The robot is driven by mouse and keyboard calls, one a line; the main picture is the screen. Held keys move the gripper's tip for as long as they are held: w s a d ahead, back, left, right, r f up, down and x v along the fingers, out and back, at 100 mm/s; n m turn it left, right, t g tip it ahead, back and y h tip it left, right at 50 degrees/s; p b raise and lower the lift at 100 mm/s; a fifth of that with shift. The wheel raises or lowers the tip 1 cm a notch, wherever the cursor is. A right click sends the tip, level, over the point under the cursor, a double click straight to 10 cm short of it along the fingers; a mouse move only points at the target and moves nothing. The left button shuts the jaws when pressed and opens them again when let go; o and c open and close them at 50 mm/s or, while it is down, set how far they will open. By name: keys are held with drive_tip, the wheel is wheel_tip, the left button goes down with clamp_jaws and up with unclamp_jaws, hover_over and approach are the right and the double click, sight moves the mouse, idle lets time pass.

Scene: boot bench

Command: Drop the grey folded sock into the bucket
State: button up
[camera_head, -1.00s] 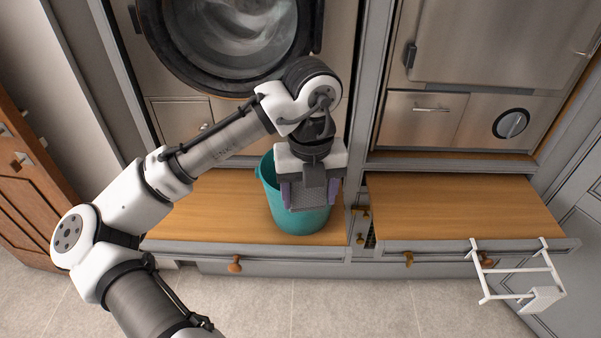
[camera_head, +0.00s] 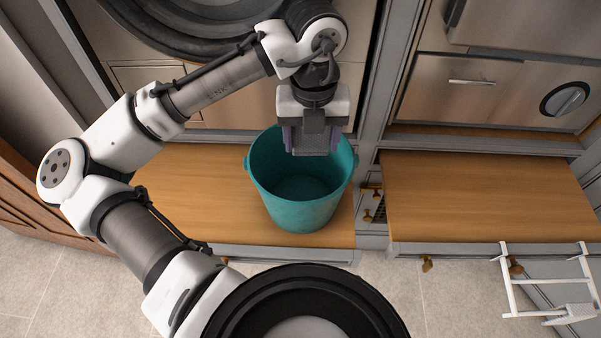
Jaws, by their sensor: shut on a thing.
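The teal bucket (camera_head: 300,210) stands upright on the left wooden bench top, its open mouth facing up and its visible inside empty. My gripper (camera_head: 312,148) points down over the back part of the bucket's mouth. It is shut on the grey folded sock (camera_head: 312,140), a grey textured piece between the purple-tinted fingers. The gripper and sock cover part of the bucket's back rim. How far the sock hangs above or below the rim is hard to tell.
The left bench top (camera_head: 190,190) is clear beside the bucket. The right bench top (camera_head: 480,195) is bare. A white rack (camera_head: 548,285) hangs at its front right. A round-doored machine (camera_head: 170,30) and steel cabinet fronts (camera_head: 465,85) stand behind.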

wheel_tip(320, 180, down, 6)
drive_tip(key=b, duration=0.5)
drive_tip(key=shift+s, duration=0.1)
drive_tip(key=shift+r, duration=0.1)
drive_tip(key=o, duration=1)
drive_tip(key=shift+o, duration=0.2)
drive_tip(key=shift+r, duration=0.1)
wheel_tip(320, 180, up, 14)
drive_tip(key=shift+f, duration=0.2)
